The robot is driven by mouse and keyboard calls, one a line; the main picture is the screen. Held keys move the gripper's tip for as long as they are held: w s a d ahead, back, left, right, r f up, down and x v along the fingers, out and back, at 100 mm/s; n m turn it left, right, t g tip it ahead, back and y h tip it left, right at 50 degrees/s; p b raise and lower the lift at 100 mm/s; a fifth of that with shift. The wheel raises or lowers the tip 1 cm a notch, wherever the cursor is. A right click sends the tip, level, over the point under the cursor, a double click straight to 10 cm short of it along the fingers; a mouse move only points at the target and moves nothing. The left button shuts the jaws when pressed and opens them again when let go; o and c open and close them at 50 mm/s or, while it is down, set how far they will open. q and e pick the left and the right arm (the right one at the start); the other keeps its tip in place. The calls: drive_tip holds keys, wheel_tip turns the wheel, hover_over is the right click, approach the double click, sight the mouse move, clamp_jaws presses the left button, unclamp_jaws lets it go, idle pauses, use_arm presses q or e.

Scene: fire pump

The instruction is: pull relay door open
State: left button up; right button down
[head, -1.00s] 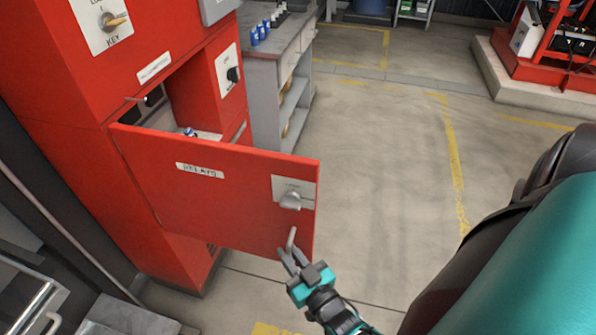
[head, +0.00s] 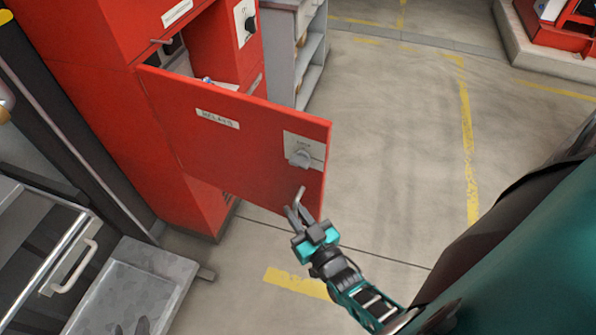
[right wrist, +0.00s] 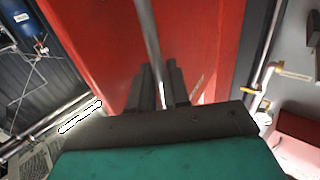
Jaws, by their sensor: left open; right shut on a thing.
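The red relay door (head: 235,150) with a "RELAYS" label stands partly open from the red cabinet, swung out at an angle. A grey turn knob (head: 300,157) sits on a plate near its free edge. Below it, a thin metal handle (head: 300,194) is held by my right gripper (head: 295,212), which is shut on it. The right wrist view also shows the handle (right wrist: 149,45) as a rod between the fingers, with the red door (right wrist: 95,40) behind. The dark fingertips of my left gripper (head: 132,326), apart and empty, show at the bottom edge, away from the door.
The red cabinet (head: 100,90) stands at the left, its compartment partly visible behind the door. A grey metal tray cart (head: 120,285) is at the lower left. A grey shelf unit (head: 312,60) stands behind the door. The floor right of the door is clear.

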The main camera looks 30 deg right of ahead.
drive_tip(key=shift+w+a+r, duration=0.15)
drive_tip(key=shift+w+a, duration=0.1)
drive_tip(key=shift+a, duration=0.05)
drive_tip(key=c, duration=1.3)
unclamp_jaws()
drive_tip(key=shift+w, duration=0.1)
drive_tip(key=shift+d, duration=0.1)
drive_tip(key=shift+s, duration=0.25)
